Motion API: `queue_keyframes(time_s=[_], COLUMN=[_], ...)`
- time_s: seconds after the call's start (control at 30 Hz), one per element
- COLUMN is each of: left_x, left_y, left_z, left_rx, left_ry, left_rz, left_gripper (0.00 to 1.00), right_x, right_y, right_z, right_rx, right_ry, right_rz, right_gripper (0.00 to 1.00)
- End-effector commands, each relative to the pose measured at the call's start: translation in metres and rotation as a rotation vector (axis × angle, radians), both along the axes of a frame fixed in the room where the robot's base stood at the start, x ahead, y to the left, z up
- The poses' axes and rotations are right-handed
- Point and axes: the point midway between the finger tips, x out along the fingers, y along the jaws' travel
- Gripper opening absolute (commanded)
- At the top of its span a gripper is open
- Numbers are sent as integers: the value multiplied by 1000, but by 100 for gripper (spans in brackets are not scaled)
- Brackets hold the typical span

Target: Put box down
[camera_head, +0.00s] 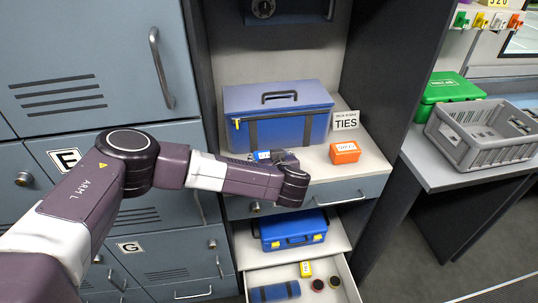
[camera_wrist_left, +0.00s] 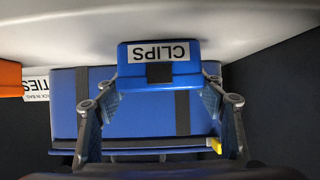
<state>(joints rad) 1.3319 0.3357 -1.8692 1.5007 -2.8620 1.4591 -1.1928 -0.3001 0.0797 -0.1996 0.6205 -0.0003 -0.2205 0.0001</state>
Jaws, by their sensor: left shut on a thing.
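My left gripper (camera_head: 276,157) is at the shelf of the open cabinet, in front of the large blue case. In the left wrist view the gripper (camera_wrist_left: 160,86) is shut on a small blue box labelled CLIPS (camera_wrist_left: 135,75), one finger on each side. In the head view only a small part of the CLIPS box (camera_head: 262,155) shows past the arm. I cannot tell whether its underside touches the shelf (camera_head: 368,165). My right gripper is not in view.
The large blue case (camera_head: 280,98) stands behind on the shelf. A TIES sign (camera_head: 346,121) and an orange box (camera_head: 345,152) are to the right. Below, a blue toolbox (camera_head: 292,231) and an open drawer (camera_head: 348,283) with a blue roll show. A grey crate (camera_head: 480,158) stands far right.

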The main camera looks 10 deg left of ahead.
Motion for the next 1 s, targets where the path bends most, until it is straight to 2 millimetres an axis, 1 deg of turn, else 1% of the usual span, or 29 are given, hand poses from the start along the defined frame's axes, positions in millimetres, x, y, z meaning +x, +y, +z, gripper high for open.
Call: queue_keyframes(time_s=[0.13,0.27,0.3,0.43,0.7,0.83,0.9,1.0], left_x=[0,0,0,0,0,0,-5,-17], left_y=[0,0,0,0,0,0,-3,-9], left_z=[1,-3,-3,-2,-2,3,3,11], left_rx=[0,0,-1,-1,-1,-1,-3,-3], left_ry=[-1,-1,0,0,0,0,0,0], left_rz=[0,0,0,0,0,0,-2,-2], left_gripper=[37,37,65,80,81,81,81,81], right_x=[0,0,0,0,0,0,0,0], right_y=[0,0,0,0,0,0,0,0], right_z=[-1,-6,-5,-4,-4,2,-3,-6], right_rx=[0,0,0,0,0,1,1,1], right_ry=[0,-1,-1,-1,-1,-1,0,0], right_rz=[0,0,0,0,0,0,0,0], right_gripper=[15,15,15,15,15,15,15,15])
